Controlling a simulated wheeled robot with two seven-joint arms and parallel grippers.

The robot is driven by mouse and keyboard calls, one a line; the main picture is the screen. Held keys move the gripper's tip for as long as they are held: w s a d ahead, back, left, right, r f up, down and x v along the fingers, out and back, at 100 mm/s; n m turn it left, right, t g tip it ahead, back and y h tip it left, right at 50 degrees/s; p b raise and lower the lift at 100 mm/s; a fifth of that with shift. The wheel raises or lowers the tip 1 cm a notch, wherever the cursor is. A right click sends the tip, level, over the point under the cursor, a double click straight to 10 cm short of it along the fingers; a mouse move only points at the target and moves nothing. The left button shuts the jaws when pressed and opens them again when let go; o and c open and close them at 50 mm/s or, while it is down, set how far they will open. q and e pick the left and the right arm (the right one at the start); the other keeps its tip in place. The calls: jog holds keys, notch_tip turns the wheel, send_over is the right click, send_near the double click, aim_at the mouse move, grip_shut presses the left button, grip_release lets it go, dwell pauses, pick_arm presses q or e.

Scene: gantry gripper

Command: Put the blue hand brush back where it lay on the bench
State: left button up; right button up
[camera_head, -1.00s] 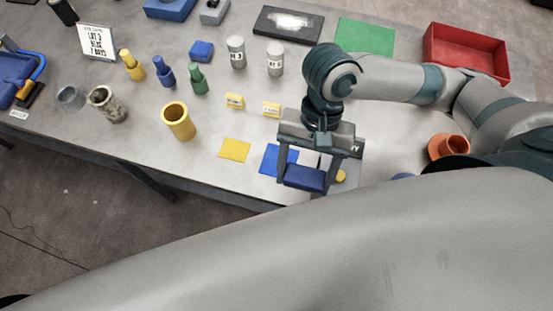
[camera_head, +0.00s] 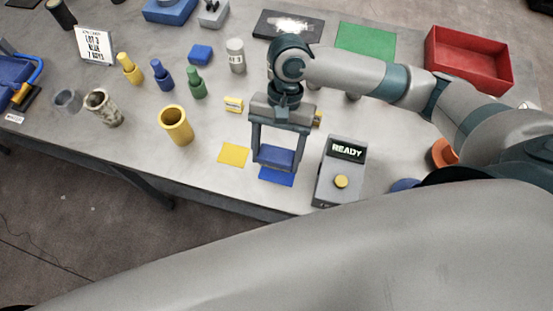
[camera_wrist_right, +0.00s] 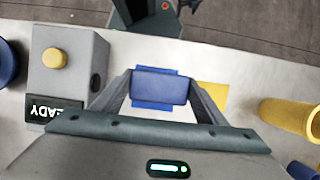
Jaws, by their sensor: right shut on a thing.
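My right gripper (camera_head: 274,160) points down over the bench (camera_head: 215,185), shut on a blue block-shaped thing (camera_head: 274,156). The right wrist view shows this blue block (camera_wrist_right: 160,87) between the two fingers. I see no bristles or handle on it, so I cannot tell whether it is the hand brush. A flat blue square (camera_head: 277,178) lies directly under it, partly hidden by it. The height of the gap between them is unclear. My left gripper is not in view.
A grey box marked READY with a yellow button (camera_head: 341,181) stands just right of the gripper. A yellow square (camera_head: 234,153) and a yellow cup (camera_head: 175,126) are to the left. The bench's front edge is close.

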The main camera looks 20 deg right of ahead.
aim_at(277, 160)
jog(key=shift+f+p, duration=0.55)
jog(key=shift+f, duration=1.5)
jog(key=o, duration=1.2)
jog(key=shift+f, duration=0.1)
jog(key=shift+w+d+r, duration=0.1)
jog(key=shift+w+r, duration=0.05)
jog(key=shift+r, duration=0.3)
jog(key=b+v, duration=0.2)
jog(key=v, duration=0.8)
jog(key=shift+b, duration=0.35)
jog(key=shift+w+d+r, duration=0.1)
jog(key=shift+w+r, duration=0.05)
jog(key=shift+r, duration=0.5)
